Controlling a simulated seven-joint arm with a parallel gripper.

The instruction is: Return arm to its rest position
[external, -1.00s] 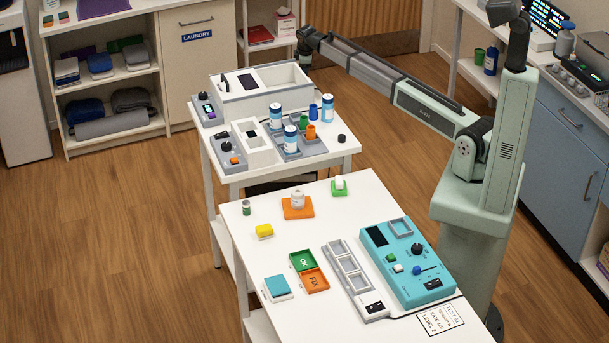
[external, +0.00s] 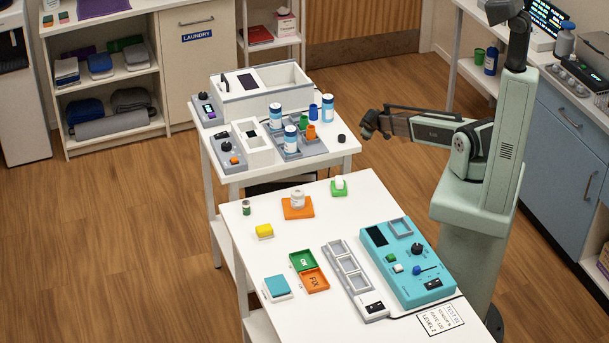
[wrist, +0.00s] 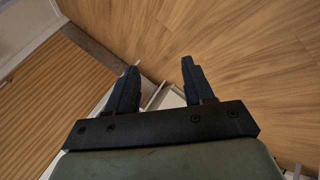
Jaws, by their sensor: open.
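In the external view my arm is folded back toward its column, its forearm level above the floor to the right of the back table. The dark end of the arm, with my gripper, is small there, and its fingers are hard to make out. In the wrist view my gripper (wrist: 157,85) shows two dark fingers spread apart with nothing between them. Beyond the fingers lie wooden floor and a slatted wooden panel (wrist: 55,100). My gripper touches nothing that I can see.
The front white table (external: 240,285) holds a teal test panel (external: 405,262), a grey tray (external: 350,270) and small coloured blocks. The back table (external: 335,155) holds bins and several bottles. A blue cabinet (external: 550,150) stands behind my column. Open floor lies between the back table and my arm.

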